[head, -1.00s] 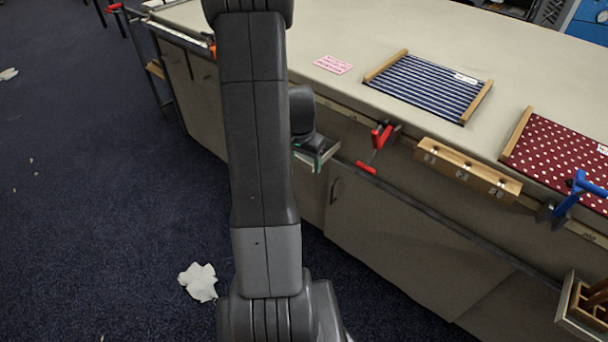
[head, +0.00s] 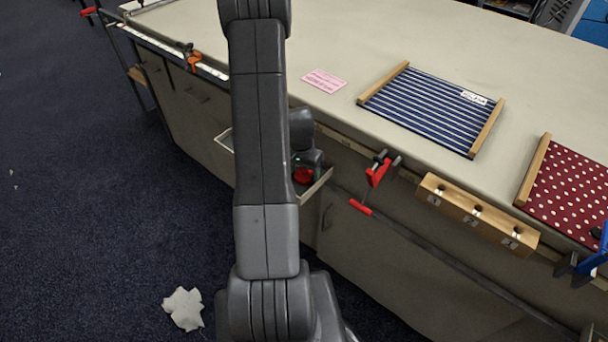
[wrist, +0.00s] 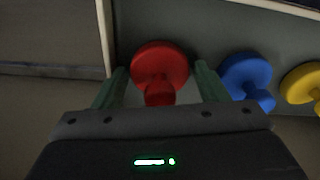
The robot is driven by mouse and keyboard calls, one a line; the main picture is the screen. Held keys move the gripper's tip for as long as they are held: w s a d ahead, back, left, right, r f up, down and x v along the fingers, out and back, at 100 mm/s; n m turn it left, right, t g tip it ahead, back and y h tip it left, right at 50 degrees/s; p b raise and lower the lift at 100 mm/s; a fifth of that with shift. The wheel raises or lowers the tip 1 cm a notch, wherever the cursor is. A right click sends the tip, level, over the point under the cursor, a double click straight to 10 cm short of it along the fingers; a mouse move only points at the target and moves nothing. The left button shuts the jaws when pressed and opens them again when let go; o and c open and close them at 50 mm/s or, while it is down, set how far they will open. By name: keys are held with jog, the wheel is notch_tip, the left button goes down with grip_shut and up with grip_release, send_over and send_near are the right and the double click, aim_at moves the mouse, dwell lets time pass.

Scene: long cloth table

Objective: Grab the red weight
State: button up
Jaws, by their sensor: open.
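The red weight (wrist: 160,68) is a round disc with a knob, standing in a shallow tray or drawer at the table's side. In the wrist view it lies between the two green fingers of my open gripper (wrist: 162,88), with a gap visible on each side. In the head view a bit of the red weight (head: 303,175) shows inside the tray (head: 321,186), beside my arm. My gripper is mostly hidden there by my arm.
A blue weight (wrist: 246,76) stands close to the right finger, with a yellow weight (wrist: 303,83) beyond it. The tray's wall (wrist: 106,35) is just left of the gripper.

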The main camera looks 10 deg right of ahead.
jog(key=shift+c, duration=0.5)
jog(key=shift+r, duration=0.1)
jog(key=c, duration=1)
jog(key=shift+o, duration=0.2)
jog(key=shift+r, duration=0.1)
